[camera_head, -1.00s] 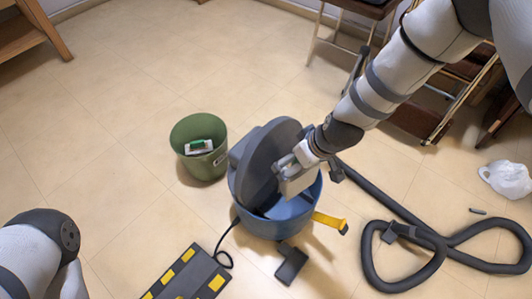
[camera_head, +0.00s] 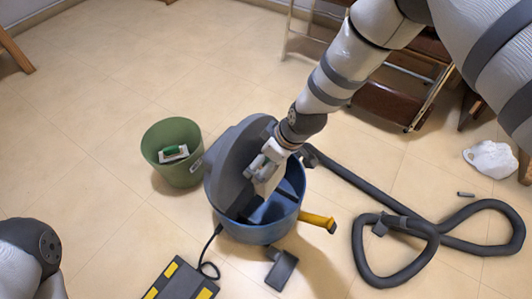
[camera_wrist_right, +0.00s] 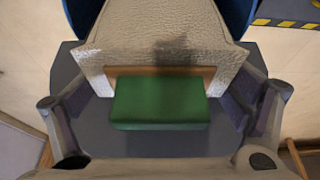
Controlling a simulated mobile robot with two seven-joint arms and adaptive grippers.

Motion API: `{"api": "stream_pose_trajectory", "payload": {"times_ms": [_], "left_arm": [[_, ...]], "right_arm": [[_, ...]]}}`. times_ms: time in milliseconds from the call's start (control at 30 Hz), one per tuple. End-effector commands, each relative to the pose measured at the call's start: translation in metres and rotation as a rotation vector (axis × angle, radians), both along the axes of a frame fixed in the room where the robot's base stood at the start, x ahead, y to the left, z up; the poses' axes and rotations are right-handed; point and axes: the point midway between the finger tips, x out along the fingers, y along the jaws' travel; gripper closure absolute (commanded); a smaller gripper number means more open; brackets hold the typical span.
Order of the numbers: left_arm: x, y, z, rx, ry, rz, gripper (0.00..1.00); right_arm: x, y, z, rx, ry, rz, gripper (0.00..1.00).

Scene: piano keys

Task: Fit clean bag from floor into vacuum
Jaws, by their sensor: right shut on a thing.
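The vacuum has a blue tub (camera_head: 252,232) with its round grey lid (camera_head: 232,170) tipped up on the left side of the opening. My right gripper (camera_head: 266,166) is over the opening, close to the lid, and is shut on a pale bag (camera_head: 268,184). In the right wrist view the bag (camera_wrist_right: 160,42) has a cardboard collar and a green block (camera_wrist_right: 160,101) between my fingers, with the blue tub's sides around it. Whether the collar touches its seat is hidden. My left arm shows at the lower left, but its gripper is out of view.
A green bucket (camera_head: 184,172) holding a white and green item (camera_head: 173,153) stands left of the vacuum. A black hose (camera_head: 365,190) loops over the floor at right. A white crumpled thing (camera_head: 490,158) and a yellow-marked black panel (camera_head: 182,282) lie on the floor.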

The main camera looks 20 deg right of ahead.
Motion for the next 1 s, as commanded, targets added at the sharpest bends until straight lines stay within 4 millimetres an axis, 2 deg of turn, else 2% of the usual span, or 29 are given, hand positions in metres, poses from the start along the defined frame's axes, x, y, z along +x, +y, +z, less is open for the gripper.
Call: {"api": "stream_pose_trajectory", "payload": {"times_ms": [1000], "left_arm": [[0.0008,-0.0001,0.0043,0.000,-0.005,0.000,0.64]], "right_arm": [[0.0004,-0.0002,-0.0009,0.001,-0.002,0.000,0.54]]}}
